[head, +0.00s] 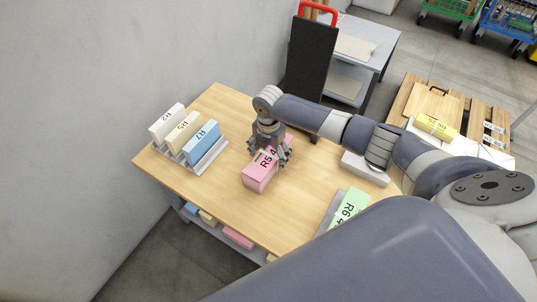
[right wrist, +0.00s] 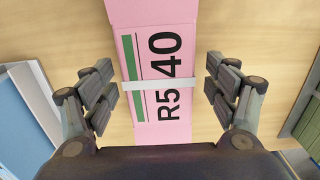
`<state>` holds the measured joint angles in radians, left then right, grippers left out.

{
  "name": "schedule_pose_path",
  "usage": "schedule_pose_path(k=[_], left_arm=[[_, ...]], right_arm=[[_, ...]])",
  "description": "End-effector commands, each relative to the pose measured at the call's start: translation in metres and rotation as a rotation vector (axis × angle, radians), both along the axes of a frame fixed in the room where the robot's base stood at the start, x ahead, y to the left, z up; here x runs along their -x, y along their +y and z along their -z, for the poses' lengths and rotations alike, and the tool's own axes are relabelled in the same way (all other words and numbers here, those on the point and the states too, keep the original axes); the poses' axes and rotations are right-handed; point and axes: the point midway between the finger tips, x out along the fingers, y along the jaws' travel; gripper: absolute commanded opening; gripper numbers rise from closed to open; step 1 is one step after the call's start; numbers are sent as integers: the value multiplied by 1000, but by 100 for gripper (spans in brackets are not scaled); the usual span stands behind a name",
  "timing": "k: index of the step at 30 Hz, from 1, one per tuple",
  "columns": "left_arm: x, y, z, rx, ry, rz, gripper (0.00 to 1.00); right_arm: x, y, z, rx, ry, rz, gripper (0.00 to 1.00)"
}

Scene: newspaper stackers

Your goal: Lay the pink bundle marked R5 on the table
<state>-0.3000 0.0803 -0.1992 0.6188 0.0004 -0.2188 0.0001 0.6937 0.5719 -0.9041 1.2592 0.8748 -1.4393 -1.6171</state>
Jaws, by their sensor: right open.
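The pink bundle (head: 259,178) marked R5 lies flat on the wooden table (head: 225,108), near its middle. It also shows in the right wrist view (right wrist: 150,60), with "R5 40", a green stripe and a pale band across it. My right gripper (head: 270,155) is over the bundle, pointing down. In the right wrist view its fingers (right wrist: 160,95) are apart on both sides of the bundle, with a gap to each side. My left gripper is not in view.
A rack (head: 205,162) at the left holds upright bundles R2, R5 and R7 (head: 203,143). A green bundle R6 (head: 349,208) lies at the right in a grey tray. A white block (head: 365,168) is on the right side. A dark hand truck (head: 311,60) stands behind the table.

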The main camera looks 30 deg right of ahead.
Motion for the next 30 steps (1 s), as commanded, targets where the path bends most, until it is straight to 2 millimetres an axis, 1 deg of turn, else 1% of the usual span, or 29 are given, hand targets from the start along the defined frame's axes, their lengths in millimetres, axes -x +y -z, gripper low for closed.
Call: schedule_pose_path(k=[5, 12, 15, 18, 21, 30], left_arm=[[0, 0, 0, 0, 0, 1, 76], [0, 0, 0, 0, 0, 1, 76], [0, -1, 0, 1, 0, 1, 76], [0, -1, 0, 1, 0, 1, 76], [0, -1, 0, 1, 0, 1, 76], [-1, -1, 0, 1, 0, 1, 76]], right_arm=[[-2, -1, -32, -2, -7, 0, 80], [-3, 0, -84, -1, -8, -1, 80], [-2, 0, -99, -2, -7, 0, 80], [-2, 0, -110, -1, -6, 1, 80], [-2, 0, -116, -1, -5, 0, 80], [-2, 0, -117, -1, -4, 0, 80]])
